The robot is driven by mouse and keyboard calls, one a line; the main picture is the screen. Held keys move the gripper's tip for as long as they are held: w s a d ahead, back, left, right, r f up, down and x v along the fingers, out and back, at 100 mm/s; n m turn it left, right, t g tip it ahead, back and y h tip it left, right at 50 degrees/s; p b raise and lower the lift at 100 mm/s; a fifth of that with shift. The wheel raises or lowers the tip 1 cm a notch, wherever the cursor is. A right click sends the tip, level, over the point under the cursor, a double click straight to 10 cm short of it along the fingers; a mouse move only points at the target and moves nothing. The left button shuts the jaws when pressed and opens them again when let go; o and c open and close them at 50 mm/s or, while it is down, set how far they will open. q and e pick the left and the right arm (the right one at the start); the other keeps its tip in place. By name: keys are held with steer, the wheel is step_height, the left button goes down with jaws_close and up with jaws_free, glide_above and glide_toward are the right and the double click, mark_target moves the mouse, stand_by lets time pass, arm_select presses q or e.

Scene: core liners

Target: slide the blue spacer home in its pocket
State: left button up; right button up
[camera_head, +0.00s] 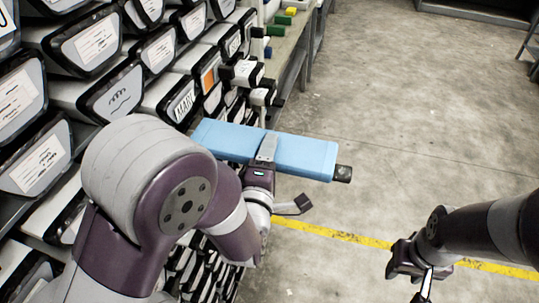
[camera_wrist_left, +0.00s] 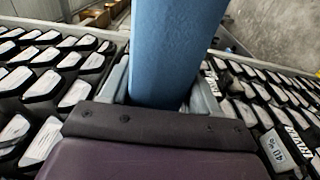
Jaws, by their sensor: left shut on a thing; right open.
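The blue spacer (camera_head: 308,157) is a long light-blue bar with a dark knob at its right end. It lies across the head view, its left end close to the rack of labelled boxes. I cannot tell whether that end is inside a pocket, and no empty pocket is clearly visible. My left gripper (camera_head: 267,148) is shut around the middle of the spacer. In the left wrist view the spacer (camera_wrist_left: 172,50) rises between the two fingers (camera_wrist_left: 160,95). My right gripper (camera_head: 424,282) is open and empty at the lower right, apart from the spacer.
The rack holds rows of dark-framed boxes with white labels (camera_head: 98,40). A shelf beyond it carries small green (camera_head: 283,20) and yellow (camera_head: 291,11) blocks. The concrete floor (camera_head: 420,130) at right is clear, with a yellow line (camera_head: 335,234) across it.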

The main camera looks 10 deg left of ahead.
mark_target(213, 145)
stand_by(0.7)
arm_select(q)
steer(key=shift+b, duration=0.45)
steer(key=shift+w+a+b, duration=0.15)
steer(key=shift+a+b, duration=0.55)
steer(key=shift+a, duration=3.15)
steer(key=shift+a, duration=0.35)
steer(key=shift+a, duration=1.25)
steer(key=shift+w+a, duration=0.1)
steer(key=shift+a, duration=0.8)
